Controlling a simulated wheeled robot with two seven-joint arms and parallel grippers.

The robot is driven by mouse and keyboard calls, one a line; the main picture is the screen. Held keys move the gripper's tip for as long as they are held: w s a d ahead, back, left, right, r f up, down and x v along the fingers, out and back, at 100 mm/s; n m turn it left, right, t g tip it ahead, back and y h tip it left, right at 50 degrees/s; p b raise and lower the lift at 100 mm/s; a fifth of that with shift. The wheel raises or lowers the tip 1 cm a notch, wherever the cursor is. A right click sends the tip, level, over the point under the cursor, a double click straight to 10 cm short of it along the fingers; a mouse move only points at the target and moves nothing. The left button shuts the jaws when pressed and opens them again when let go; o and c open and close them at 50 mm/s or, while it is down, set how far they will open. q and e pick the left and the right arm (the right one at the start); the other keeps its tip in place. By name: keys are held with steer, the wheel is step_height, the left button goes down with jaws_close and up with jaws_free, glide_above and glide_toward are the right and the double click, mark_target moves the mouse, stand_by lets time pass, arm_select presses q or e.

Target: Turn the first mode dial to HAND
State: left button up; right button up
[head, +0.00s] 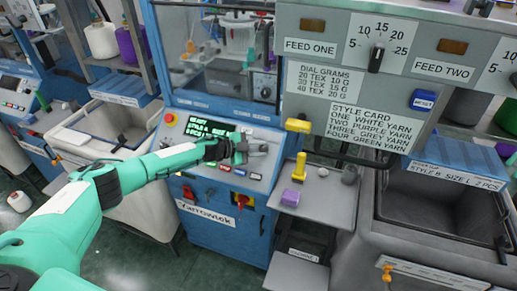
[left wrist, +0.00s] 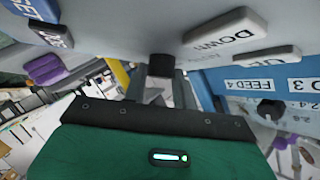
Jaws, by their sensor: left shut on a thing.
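My left gripper (head: 252,149) reaches in from the left to the sloped control panel (head: 253,180) of the blue machine. Its fingers are shut on a small dark dial, seen in the left wrist view (left wrist: 161,67) between the fingertips. In the head view the gripper hides this dial, and its setting cannot be read. The panel's green-lettered display (head: 203,130) is partly covered by my left arm. In the left wrist view, white buttons marked DOWN (left wrist: 226,31) and UP (left wrist: 265,56) sit beside the dial. My right gripper is not in view.
A red switch (head: 240,200) is on the machine's front, and a red button (head: 170,118) at the panel's left. A grey shelf (head: 325,207) right of the panel holds a yellow spool (head: 300,167) and a purple block (head: 289,197). A grey feed board (head: 340,75) overhangs at the upper right.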

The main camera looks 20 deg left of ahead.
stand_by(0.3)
arm_select(q)
steer(key=o, duration=1)
steer(key=shift+c, duration=0.2)
steer(key=b+v, duration=0.3)
steer(key=v, duration=1)
steer(key=shift+a+r+b, duration=0.2)
steer(key=shift+a+b, duration=0.1)
steer(key=shift+s, duration=0.15)
